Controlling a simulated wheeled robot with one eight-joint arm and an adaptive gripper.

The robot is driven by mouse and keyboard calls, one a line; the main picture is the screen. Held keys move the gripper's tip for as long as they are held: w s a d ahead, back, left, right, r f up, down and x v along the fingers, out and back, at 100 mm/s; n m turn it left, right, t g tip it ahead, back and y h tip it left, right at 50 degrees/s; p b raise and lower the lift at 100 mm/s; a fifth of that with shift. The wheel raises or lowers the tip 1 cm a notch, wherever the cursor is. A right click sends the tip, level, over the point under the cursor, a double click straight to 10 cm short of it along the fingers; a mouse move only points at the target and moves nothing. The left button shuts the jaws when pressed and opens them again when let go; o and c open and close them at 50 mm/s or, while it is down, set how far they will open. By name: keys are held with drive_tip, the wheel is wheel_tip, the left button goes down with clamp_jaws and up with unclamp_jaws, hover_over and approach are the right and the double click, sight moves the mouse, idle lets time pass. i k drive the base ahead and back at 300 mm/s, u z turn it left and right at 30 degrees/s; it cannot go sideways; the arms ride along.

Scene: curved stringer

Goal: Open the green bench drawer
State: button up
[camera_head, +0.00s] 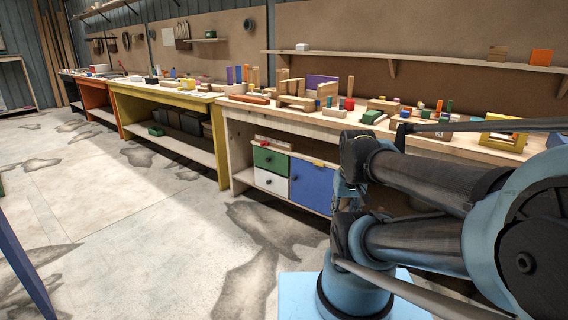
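The green drawer (271,161) is set under the pale wooden bench (236,140), at the upper left of a small cabinet. Its front looks flush with the cabinet, so it appears closed. It has a small dark round knob at its middle. My arm fills the right side of the view, folded, with its nearest links right of the cabinet and apart from the green drawer in the picture. I cannot make out my gripper; no fingers show.
A white drawer (271,183) sits below the green one, and a blue door (311,186) is to their right. Many blocks crowd the bench top. A yellow bench (165,99) stands further left. The floor (175,235) before the cabinet is clear. A blue leg (25,265) stands at the left edge.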

sight(278, 162)
drive_tip(key=z, duration=0.05)
drive_tip(key=i, duration=1)
drive_tip(key=u, duration=0.05)
